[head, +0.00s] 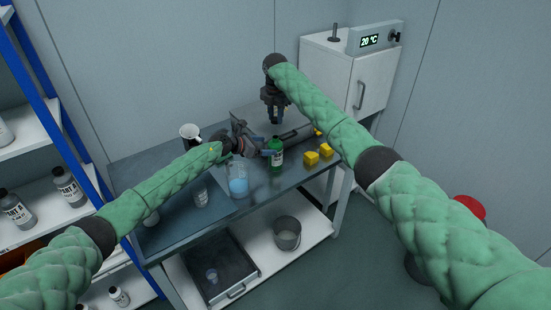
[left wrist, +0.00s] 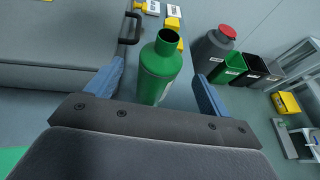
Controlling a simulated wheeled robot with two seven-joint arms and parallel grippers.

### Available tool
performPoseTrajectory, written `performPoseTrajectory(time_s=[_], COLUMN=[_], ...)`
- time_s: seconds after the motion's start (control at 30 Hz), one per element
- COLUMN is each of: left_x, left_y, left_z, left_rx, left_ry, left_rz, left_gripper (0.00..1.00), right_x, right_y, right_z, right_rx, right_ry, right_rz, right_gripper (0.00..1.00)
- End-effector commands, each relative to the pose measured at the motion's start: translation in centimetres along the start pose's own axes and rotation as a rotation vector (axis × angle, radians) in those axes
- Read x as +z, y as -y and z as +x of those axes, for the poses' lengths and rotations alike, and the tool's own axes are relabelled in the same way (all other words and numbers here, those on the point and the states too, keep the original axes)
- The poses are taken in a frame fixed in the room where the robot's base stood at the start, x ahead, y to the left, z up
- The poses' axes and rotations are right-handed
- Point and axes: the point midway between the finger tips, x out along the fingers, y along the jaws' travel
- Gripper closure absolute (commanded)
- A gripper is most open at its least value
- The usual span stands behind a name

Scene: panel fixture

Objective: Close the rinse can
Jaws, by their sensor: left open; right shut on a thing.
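The rinse can is a green can (head: 276,153) standing upright on the bench. Its dark round mouth is uncovered in the left wrist view (left wrist: 162,72). My left gripper (head: 268,153) is open, with its blue fingers on either side of the can; I cannot tell whether they touch it. My right gripper (head: 274,119) points down above the bench, behind the can and apart from it. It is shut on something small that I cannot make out. No cap shows on the can.
A beaker with blue liquid (head: 238,186) stands left of the can, near an empty glass (head: 201,197). Yellow blocks (head: 311,158) lie to the right. A mug (head: 190,132) is behind my left arm. A white cabinet (head: 340,75) stands at the back right.

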Motion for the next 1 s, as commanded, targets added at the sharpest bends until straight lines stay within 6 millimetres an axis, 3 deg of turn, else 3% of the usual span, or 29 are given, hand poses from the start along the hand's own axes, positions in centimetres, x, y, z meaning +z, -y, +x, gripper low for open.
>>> performPoseTrajectory(time_s=[0.23, 0.5, 0.97, 1.0], left_x=[0.1, 0.1, 0.0, 0.0], left_y=[0.1, 0.0, 0.0, 0.0], left_z=[3.9, 6.6, 7.3, 7.3], left_rx=[-0.001, -0.001, 0.0, 0.0], left_ry=[0.001, 0.001, 0.0, 0.0], left_rz=[-0.002, -0.001, 0.0, 0.0], left_gripper=[0.19, 0.19, 0.19, 0.23], right_x=[0.0, 0.0, 0.0, 0.0], right_y=[0.0, 0.0, 0.0, 0.0], right_z=[0.0, 0.0, 0.0, 0.0], right_rx=[0.0, 0.0, 0.0, 0.0], right_ry=[0.0, 0.0, 0.0, 0.0], right_rz=[0.0, 0.0, 0.0, 0.0], right_gripper=[0.91, 0.91, 0.91, 0.91])
